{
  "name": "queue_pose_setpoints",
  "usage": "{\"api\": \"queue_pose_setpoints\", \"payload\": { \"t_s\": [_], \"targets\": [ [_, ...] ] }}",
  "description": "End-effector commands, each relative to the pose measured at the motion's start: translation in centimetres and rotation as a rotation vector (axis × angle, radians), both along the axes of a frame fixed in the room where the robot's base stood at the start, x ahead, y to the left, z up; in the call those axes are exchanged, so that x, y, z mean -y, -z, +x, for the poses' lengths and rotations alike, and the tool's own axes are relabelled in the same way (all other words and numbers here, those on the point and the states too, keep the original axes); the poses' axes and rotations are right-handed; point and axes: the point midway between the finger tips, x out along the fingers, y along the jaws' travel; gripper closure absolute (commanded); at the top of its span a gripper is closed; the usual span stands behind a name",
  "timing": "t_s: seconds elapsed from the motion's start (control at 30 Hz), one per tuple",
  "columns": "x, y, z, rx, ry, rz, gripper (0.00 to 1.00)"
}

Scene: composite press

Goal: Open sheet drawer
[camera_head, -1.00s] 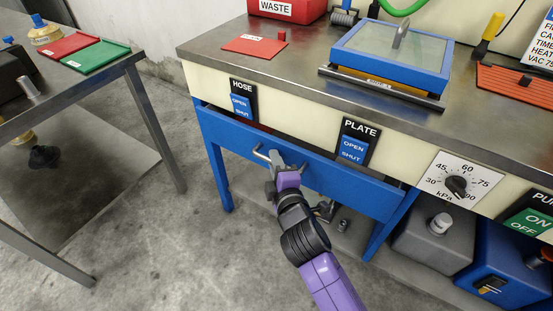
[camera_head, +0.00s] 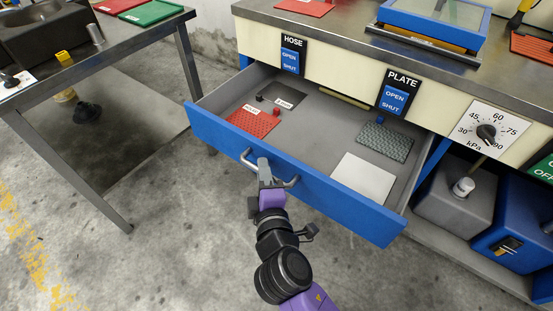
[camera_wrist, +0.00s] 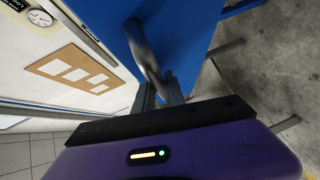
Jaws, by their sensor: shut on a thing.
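The sheet drawer (camera_head: 215,124) is a wide blue-fronted drawer under the press bench, and it stands well out with its grey inside showing. Its metal bar handle (camera_head: 288,184) is at the middle of the front. My gripper (camera_head: 265,178) is shut on this handle; in the wrist view the gripper (camera_wrist: 160,92) closes around the handle bar (camera_wrist: 142,50) against the blue front. Inside the drawer lie a red textured sheet (camera_head: 253,121) with a label, a dark grey-green mesh sheet (camera_head: 386,141) and a plain white sheet (camera_head: 363,178).
The bench (camera_head: 345,35) above carries a blue-framed press plate (camera_head: 432,22). HOSE (camera_head: 291,55) and PLATE (camera_head: 395,92) switches sit above the drawer. A side table (camera_head: 70,80) stands at left. Grey and blue units (camera_head: 500,239) stand low at right. The floor before the drawer is clear.

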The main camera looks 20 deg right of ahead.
Motion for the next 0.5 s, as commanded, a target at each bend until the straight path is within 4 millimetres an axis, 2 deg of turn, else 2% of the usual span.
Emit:
{"api": "queue_pose_setpoints", "payload": {
  "t_s": [0.2,0.5],
  "targets": [
    [-2.3,0.2,-1.8,-0.003,0.001,0.0,1.0],
    [-3.2,0.2,-2.4,-0.004,0.002,0.0,1.0]
  ]
}}
